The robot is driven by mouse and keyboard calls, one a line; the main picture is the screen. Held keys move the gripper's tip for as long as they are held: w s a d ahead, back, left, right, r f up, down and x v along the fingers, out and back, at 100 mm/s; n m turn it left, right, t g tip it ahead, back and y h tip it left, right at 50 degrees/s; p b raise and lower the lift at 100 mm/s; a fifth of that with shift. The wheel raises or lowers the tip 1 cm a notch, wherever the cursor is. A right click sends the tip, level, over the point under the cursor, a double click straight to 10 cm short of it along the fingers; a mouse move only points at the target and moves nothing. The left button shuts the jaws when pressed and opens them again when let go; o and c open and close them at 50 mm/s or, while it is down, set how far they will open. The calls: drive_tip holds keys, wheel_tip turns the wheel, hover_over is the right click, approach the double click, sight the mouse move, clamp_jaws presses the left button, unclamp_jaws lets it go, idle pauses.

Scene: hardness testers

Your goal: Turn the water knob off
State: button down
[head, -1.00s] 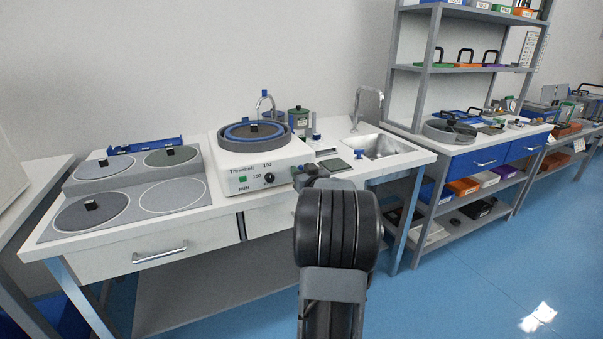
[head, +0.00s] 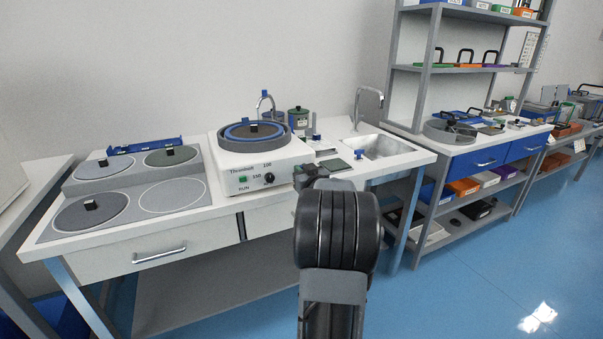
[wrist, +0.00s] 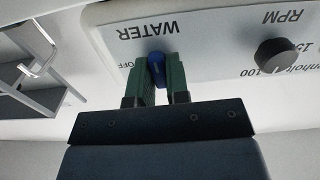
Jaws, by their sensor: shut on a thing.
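The water knob (wrist: 157,69) is a small blue knob on the white front panel of the machine (wrist: 205,45), under the lettering WATER, which appears upside down in the wrist view. My gripper (wrist: 160,75) has its two green fingers closed on either side of the knob. The word OFF shows just left of the fingers.
A black RPM knob (wrist: 277,56) is on the same panel, right of my gripper in the wrist view. In the head view a sink (head: 385,148) is right of the machine, and a plate with several discs (head: 125,235) is left of it.

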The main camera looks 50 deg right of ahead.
drive_tip(key=shift+w+a+f+n+b, duration=0.15)
drive_tip(key=shift+n+b, duration=2.55)
drive_tip(key=shift+n, duration=1.65)
drive_tip(key=shift+s+f+n+b, duration=0.1)
drive_tip(key=shift+n+b, duration=2.6)
drive_tip(key=shift+n, duration=1.65)
drive_tip(key=c, duration=1.1)
unclamp_jaws()
drive_tip(key=shift+c, duration=0.2)
